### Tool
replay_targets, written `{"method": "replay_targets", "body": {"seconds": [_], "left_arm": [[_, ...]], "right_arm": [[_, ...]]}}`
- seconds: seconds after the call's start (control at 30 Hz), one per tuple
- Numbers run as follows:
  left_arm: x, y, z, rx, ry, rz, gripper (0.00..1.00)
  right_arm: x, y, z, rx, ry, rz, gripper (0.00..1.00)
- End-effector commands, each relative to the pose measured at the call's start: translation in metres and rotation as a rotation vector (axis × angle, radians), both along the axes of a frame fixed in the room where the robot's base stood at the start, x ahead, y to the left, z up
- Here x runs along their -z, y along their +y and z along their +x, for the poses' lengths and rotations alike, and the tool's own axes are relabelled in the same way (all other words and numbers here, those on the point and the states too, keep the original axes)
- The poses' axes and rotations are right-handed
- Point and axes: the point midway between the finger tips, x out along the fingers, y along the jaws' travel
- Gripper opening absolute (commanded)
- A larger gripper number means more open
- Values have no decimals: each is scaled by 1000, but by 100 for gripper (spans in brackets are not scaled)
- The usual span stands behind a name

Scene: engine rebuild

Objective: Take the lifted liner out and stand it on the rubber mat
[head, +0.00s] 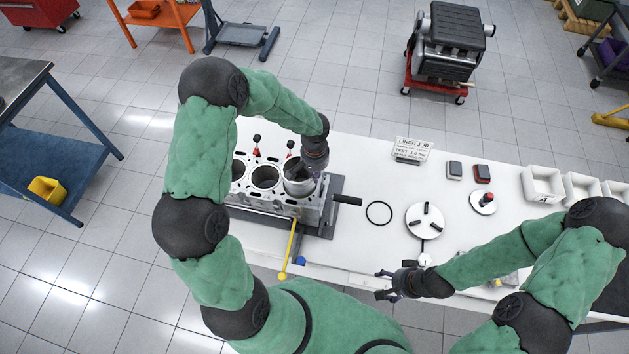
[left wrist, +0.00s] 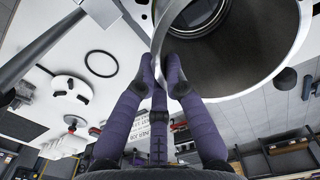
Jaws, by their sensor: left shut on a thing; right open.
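The liner (head: 299,186) is a grey metal cylinder at the right-hand bore of the engine block (head: 262,195). In the left wrist view the liner (left wrist: 245,65) fills the upper right, and I look into its open end. My left gripper (head: 302,170) is shut on its wall; the fingertips (left wrist: 174,62) pinch the rim. How far the liner stands clear of the bore is hidden by the gripper. My right gripper (head: 382,284) is open and empty over the bench's front edge. I cannot clearly identify the rubber mat; a dark flat area (left wrist: 18,122) shows in the left wrist view.
A black ring (head: 379,213) and a round white plate with dark pads (head: 426,220) lie right of the block. A sign (head: 412,150) and white bins (head: 543,184) stand farther back.

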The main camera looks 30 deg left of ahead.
Motion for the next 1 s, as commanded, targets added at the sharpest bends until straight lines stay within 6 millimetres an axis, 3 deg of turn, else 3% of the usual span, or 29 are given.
{"method": "replay_targets", "body": {"seconds": [0.1,0.3,1.0], "left_arm": [[-20,-1,0,0,-1,-1,0],[-39,-1,-1,0,1,-1,0],[-70,0,0,0,1,0,0]], "right_arm": [[1,0,0,0,0,0,69],[0,0,0,0,0,0,69],[-17,0,0,0,0,0,69]]}}
